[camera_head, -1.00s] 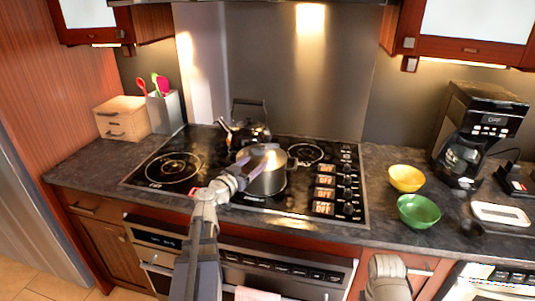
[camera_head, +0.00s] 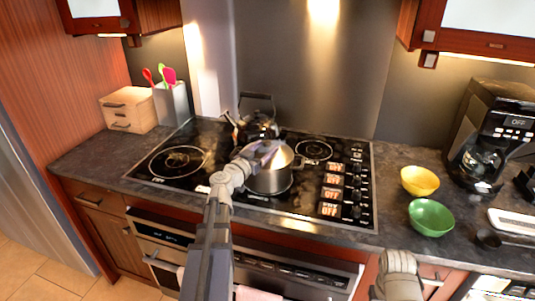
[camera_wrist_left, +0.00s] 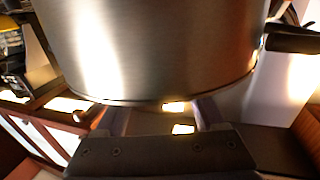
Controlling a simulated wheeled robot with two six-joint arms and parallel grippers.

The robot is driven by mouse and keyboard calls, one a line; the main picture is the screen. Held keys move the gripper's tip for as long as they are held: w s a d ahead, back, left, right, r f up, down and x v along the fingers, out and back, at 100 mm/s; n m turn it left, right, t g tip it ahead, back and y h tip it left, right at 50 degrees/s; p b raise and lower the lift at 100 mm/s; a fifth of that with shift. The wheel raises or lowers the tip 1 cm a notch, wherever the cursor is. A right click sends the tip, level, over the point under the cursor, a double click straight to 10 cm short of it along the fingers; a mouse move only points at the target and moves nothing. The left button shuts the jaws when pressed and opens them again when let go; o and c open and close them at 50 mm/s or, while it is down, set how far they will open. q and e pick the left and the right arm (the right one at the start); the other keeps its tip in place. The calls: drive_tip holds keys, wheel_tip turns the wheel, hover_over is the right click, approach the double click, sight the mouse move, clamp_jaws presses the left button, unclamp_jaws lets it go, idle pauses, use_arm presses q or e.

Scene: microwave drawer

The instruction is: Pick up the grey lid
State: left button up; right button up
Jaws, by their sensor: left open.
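The grey lid (camera_head: 284,158) appears on top of the steel pot (camera_head: 270,182), which stands on the front part of the black cooktop. My left gripper (camera_head: 262,152) is at the lid from the left and hides part of it. Contact cannot be told. In the left wrist view the shiny pot wall (camera_wrist_left: 170,45) fills the upper part, with a black handle (camera_wrist_left: 292,40) at the right. The left gripper's two fingers (camera_wrist_left: 160,117) are apart near the wall's lower edge. The right gripper is not visible; only part of my right arm shows at lower right.
A black kettle (camera_head: 257,124) stands behind the pot. A yellow bowl (camera_head: 420,181) and a green bowl (camera_head: 431,217) sit on the counter right of the cooktop (camera_head: 215,135). A coffee maker (camera_head: 490,135), wooden box (camera_head: 128,110) and utensil holder (camera_head: 171,103) stand farther out.

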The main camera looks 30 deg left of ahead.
sight(269, 142)
use_arm(q)
drive_tip(key=shift+w+r, duration=0.15)
drive_tip(key=shift+w, duration=0.15)
drive_tip(key=w, duration=0.4)
drive_tip(key=shift+w+r+p, duration=0.2)
drive_tip(key=shift+w+p, duration=0.1)
drive_tip(key=shift+p, duration=0.05)
drive_tip(key=shift+s, duration=0.1)
clamp_jaws()
